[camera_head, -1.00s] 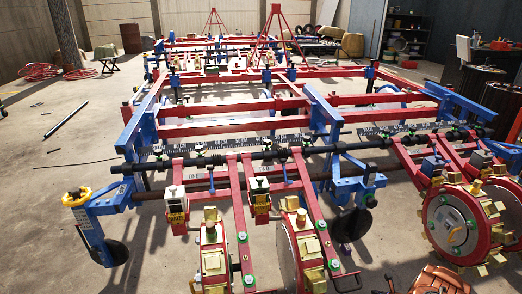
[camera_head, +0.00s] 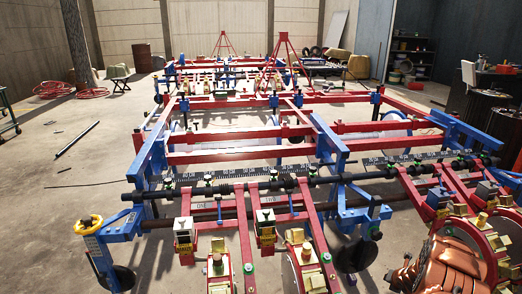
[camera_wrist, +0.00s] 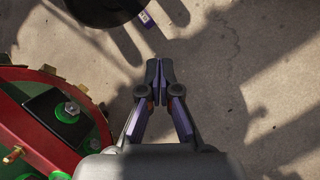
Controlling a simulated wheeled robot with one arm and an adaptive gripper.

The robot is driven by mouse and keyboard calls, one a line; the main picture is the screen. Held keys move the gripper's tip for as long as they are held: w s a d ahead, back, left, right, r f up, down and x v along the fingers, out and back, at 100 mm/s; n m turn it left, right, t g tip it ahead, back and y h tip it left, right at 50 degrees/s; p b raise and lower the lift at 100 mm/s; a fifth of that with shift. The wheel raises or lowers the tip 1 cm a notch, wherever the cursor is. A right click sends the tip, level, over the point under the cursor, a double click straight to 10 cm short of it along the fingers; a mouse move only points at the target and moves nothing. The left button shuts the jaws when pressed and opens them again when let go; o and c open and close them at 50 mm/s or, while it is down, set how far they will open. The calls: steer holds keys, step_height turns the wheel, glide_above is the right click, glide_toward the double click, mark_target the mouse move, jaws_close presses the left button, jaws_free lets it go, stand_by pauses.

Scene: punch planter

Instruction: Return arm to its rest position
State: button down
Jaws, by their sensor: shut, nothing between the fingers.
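My gripper (camera_wrist: 159,84) shows in the wrist view with its two fingers together and nothing between them. It points down over bare concrete floor. A red planter wheel (camera_wrist: 50,130) with a green-ringed bolt lies at the left of that view, beside the gripper and apart from it. The gripper itself does not show in the head view. The red and blue punch planter frame (camera_head: 235,150) fills the middle of the head view.
A dark round disc (camera_wrist: 100,8) is at the top left of the wrist view. In the head view, a yellow ring (camera_head: 88,224) sits at the planter's left end. A long rod (camera_head: 77,139) lies on the open floor at left. Shelves (camera_head: 410,50) stand at the back right.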

steer(key=s+a+r+m+g+h+p, duration=0.1)
steer(key=a+r+m+p, duration=0.25)
steer(key=r, duration=0.85)
steer(key=a+r+m+g+p, duration=0.1)
steer(key=a+r+m+p, duration=0.25)
steer(key=r, duration=0.75)
steer(key=s+a+r+m+g+p, duration=0.1)
steer(key=s+a+r+m+p, duration=0.3)
steer(key=r, duration=0.5)
steer(key=s+a+r+m+g+p, duration=0.1)
steer(key=s+a+r+m+p, duration=0.1)
steer(key=s+a+r+m, duration=0.5)
steer(key=s+a+r+m+g+p, duration=0.2)
steer(key=s+a+r+m+p, duration=0.2)
steer(key=s+r, duration=0.5)
steer(key=s+a+r+m+g+y+p, duration=0.1)
steer(key=s+a+r+m+p, duration=0.3)
steer(key=s, duration=1.2)
steer(key=s+a+r+m+g+y+p, duration=0.1)
steer(key=s+a+r+m+g+p, duration=0.1)
steer(key=s+a+r+p, duration=0.3)
steer(key=s+a+r+m, duration=0.1)
steer(key=s+a+r, duration=0.2)
steer(key=s+r, duration=0.4)
step_height(320, 180, up, 2)
steer(key=shift+s+a+m+g, duration=0.2)
steer(key=shift+a+m+g, duration=0.1)
steer(key=shift+m, duration=0.1)
steer(key=shift+d, duration=0.1)
